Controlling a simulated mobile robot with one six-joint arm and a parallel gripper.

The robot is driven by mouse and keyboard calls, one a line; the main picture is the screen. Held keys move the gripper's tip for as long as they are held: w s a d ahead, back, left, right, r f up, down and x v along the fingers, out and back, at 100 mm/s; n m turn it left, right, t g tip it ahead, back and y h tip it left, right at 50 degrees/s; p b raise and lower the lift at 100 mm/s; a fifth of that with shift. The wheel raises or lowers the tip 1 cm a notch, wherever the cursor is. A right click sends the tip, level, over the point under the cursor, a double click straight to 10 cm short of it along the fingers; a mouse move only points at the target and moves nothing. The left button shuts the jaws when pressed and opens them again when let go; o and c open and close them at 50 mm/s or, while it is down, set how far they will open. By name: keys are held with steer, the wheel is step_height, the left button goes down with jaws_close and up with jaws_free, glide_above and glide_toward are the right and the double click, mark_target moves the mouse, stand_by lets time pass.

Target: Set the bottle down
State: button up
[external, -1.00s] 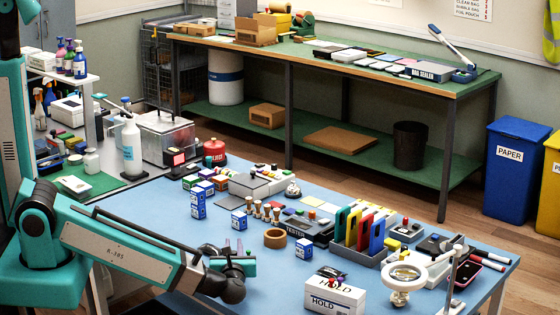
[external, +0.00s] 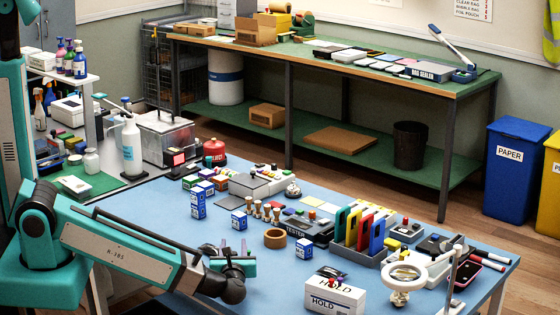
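A white pump bottle (external: 131,146) with a label stands upright at the edge of the side table, left of a metal box. Several smaller bottles (external: 79,62) with pumps stand on the shelf behind. I cannot tell which of these the task means. My gripper (external: 228,252) is over the near left edge of the blue table, well apart from the white pump bottle. Its fingers are small and dark here and partly hidden by the wrist. I see no bottle in it, and its opening is unclear.
Small blue-and-white boxes (external: 198,204), a tape roll (external: 275,237) and a HOLD box (external: 334,296) stand on the blue table. Bare table lies between the gripper and the tape roll.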

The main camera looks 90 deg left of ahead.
steer(key=shift+d, duration=0.25)
steer(key=shift+d+r+b, duration=0.1)
steer(key=shift+d+b, duration=2.2)
steer(key=shift+d, duration=3.5)
steer(key=shift+w, duration=0.1)
